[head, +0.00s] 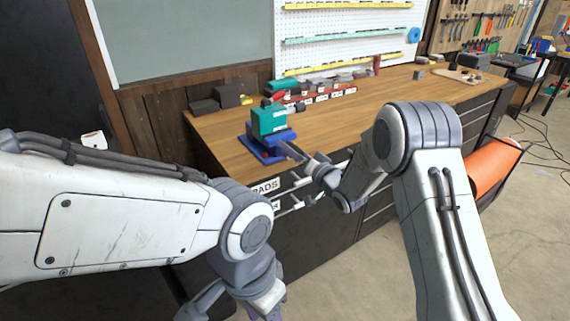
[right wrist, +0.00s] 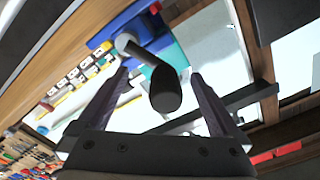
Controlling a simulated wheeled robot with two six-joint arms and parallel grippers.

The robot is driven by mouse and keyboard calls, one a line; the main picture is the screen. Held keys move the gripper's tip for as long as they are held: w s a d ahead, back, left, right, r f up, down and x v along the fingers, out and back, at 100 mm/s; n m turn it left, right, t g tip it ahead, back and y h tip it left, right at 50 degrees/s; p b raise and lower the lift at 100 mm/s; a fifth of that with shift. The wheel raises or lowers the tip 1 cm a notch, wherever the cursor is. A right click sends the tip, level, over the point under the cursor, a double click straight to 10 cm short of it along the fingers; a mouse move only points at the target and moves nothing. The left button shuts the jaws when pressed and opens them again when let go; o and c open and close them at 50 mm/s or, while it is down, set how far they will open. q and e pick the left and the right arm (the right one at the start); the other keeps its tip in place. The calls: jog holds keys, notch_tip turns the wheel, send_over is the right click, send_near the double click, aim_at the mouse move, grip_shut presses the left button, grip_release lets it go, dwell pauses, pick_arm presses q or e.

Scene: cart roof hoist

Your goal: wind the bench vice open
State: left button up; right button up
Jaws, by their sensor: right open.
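The bench vice (head: 268,122) has a teal upper body on a blue base and sits at the near left edge of the wooden bench. My right gripper (head: 287,150) is at the front side of the vice. In the right wrist view the right gripper (right wrist: 158,80) is open. The dark crank grip (right wrist: 165,90) shows between its two fingers, with a gap on each side. My left gripper (head: 240,302) hangs low in front of the bench, cut by the lower picture edge.
The wooden bench (head: 340,125) has drawers with labels and handles in front. Dark blocks (head: 205,107) and a row of labelled bins (head: 320,98) stand behind the vice. An orange cylinder (head: 493,170) is at the right. The bench top right of the vice is mostly clear.

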jog(key=v, duration=0.9)
dwell(0.4)
jog(key=shift+r, duration=0.1)
jog(key=s+n+g+h, duration=0.4)
jog(key=s+g, duration=0.3)
jog(key=s, duration=1.2)
jog(key=s+d+f+n+g+h, duration=0.1)
jog(key=s+n+g+h, duration=0.2)
jog(key=s, duration=1.7)
jog(key=g+h, duration=0.2)
jog(key=g, duration=0.2)
jog(key=shift+n+g+h, duration=0.3)
jog(key=shift+n, duration=0.1)
